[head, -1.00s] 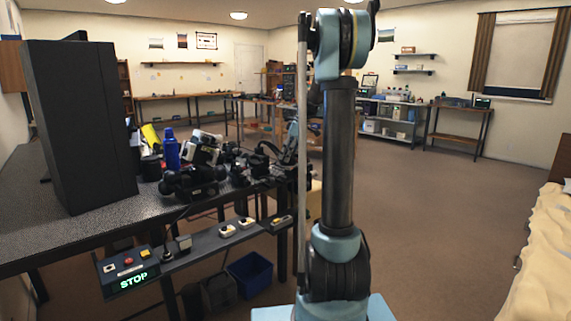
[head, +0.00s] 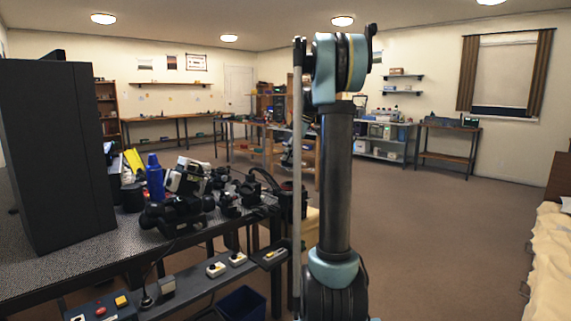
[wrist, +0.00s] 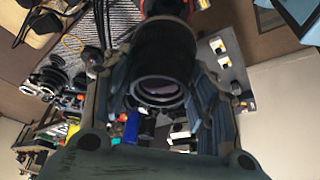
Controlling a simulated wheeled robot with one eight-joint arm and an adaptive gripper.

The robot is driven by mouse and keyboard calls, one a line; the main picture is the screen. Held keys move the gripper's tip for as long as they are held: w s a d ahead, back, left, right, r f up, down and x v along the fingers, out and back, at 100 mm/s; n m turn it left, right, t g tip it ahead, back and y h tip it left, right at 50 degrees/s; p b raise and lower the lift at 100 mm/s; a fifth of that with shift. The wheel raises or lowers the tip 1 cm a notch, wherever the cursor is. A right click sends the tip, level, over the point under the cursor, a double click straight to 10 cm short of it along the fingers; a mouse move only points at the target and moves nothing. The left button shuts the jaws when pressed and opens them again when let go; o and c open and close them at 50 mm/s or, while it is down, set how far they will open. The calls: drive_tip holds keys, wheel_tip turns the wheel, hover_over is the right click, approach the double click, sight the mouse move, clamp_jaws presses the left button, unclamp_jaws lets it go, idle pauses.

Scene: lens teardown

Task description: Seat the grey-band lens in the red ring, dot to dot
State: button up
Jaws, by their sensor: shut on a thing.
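In the wrist view my gripper (wrist: 152,62) is shut on a dark, barrel-shaped lens (wrist: 163,48), with one finger on each side. The lens's glass end, with a pale grey rim, faces the wrist camera. A red-orange band (wrist: 168,6) shows at the lens's far end, cut by the top edge. I cannot tell whether it belongs to the lens or is a separate red ring behind it. No alignment dots can be made out. In the head view the gripper is not visible; only my upright arm shows.
In the head view a dark bench (head: 75,262) at left holds a tall black panel (head: 55,150), a blue bottle (head: 155,178) and black camera gear (head: 178,214). A control rail (head: 190,283) runs along its front. Open floor lies right of my arm; a bed-like surface (head: 553,255) stands at far right.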

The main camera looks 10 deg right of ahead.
drive_tip(key=shift+w+d, duration=0.1)
drive_tip(key=shift+d, duration=0.2)
drive_tip(key=shift+w+a+f, duration=0.1)
drive_tip(key=shift+a+f, duration=0.1)
drive_tip(key=shift+f, duration=2.65)
drive_tip(key=shift+f, duration=0.75)
idle(0.9)
drive_tip(key=o, duration=1.3)
drive_tip(key=shift+o, duration=0.2)
drive_tip(key=shift+r, duration=0.1)
drive_tip(key=v, duration=1.1)
drive_tip(key=shift+d+r, duration=0.2)
drive_tip(key=shift+r, duration=0.1)
